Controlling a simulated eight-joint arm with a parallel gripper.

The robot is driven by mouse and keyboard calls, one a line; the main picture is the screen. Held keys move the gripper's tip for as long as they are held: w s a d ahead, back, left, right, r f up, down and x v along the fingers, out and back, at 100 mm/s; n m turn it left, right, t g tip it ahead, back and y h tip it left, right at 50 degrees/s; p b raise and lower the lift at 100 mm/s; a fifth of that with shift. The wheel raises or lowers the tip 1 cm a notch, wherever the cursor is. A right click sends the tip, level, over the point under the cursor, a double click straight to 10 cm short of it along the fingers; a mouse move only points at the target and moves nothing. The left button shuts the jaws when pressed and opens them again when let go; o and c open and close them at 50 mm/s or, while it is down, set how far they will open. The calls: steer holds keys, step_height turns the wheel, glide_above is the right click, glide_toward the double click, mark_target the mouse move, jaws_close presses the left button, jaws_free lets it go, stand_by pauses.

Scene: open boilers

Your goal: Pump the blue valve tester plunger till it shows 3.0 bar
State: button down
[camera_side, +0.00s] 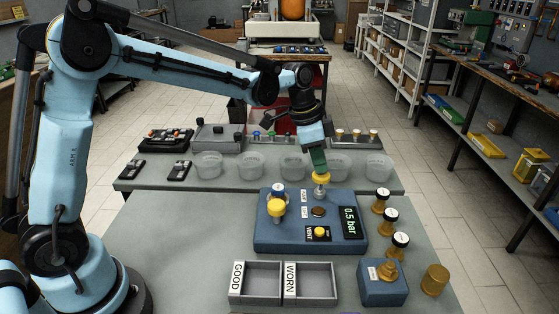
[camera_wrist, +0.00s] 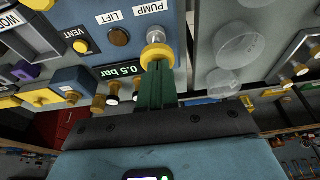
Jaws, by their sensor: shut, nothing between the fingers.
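The blue valve tester (camera_side: 268,238) stands on the grey bench, with its display (camera_side: 350,222) reading 0.5 bar; the display also shows in the wrist view (camera_wrist: 121,71). In the wrist view, the knob (camera_wrist: 147,57) is beside the PUMP label. My gripper (camera_side: 319,168), with green fingers, is shut and empty directly above the knob. In the wrist view, my fingertips (camera_wrist: 158,66) overlap the knob's edge; I cannot tell whether they touch it.
The tester also carries a yellow VENT button (camera_side: 320,232), a brown LIFT button (camera_side: 318,211) and a blue-and-yellow valve (camera_side: 277,203). Several brass valves (camera_side: 389,221) stand at right. GOOD (camera_side: 259,265) and WORN (camera_side: 315,267) trays lie in front. Clear tubs (camera_side: 292,168) line the back.

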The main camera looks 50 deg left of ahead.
steer(key=shift+f, duration=1.45)
steer(key=shift+r, duration=0.1)
steer(key=v, duration=1.4)
steer(key=shift+w+d+r, duration=0.2)
steer(key=shift+w+d, duration=0.1)
steer(key=shift+w, duration=0.05)
step_height(320, 180, up, 2)
steer(key=shift+s+d+r, duration=0.1)
steer(key=shift+s+r, duration=0.05)
steer(key=shift+r, duration=0.05)
